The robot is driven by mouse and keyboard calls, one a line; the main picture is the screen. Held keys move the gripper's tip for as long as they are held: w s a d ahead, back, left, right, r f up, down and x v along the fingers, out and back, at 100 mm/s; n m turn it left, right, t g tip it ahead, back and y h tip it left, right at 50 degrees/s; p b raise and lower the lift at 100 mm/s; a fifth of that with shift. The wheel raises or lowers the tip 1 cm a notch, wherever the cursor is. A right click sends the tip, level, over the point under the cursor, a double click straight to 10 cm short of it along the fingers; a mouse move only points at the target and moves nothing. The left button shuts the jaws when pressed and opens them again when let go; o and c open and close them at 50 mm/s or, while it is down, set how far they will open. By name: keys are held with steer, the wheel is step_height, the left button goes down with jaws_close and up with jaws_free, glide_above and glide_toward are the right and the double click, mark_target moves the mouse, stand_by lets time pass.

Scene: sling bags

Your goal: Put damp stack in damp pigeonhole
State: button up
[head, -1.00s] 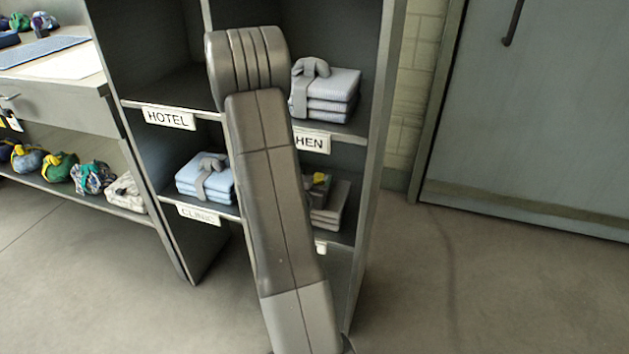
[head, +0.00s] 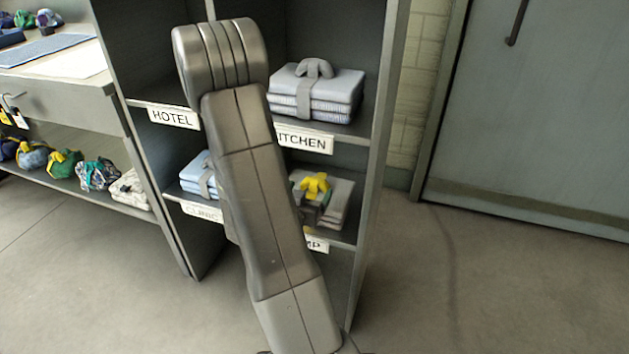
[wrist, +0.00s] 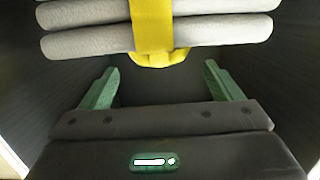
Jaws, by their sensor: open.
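The damp stack (head: 341,194) is grey folded cloth with a yellow strap and knot. The fingertips look clear of the cloth. In the head view my arm hides most of the gripper.
A stack with a grey strap (head: 322,88) lies in the kitchen pigeonhole above. A light blue stack (head: 196,177) lies in the clinic pigeonhole, partly behind my arm. The hotel pigeonhole's visible part is empty. Dark pigeonhole walls (wrist: 285,75) flank my gripper. Open floor (head: 500,290) lies right.

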mark_target(318, 179)
steer(key=shift+v, duration=2.15)
steer(key=shift+f, duration=0.1)
steer(key=b+x, duration=0.1)
steer(key=x, duration=1.1)
steer(key=shift+w+d+b, duration=0.15)
steer(key=shift+b, duration=0.2)
step_height(318, 179, up, 2)
steer(key=shift+p, duration=0.6)
steer(key=shift+r, duration=0.4)
steer(key=shift+f, duration=0.15)
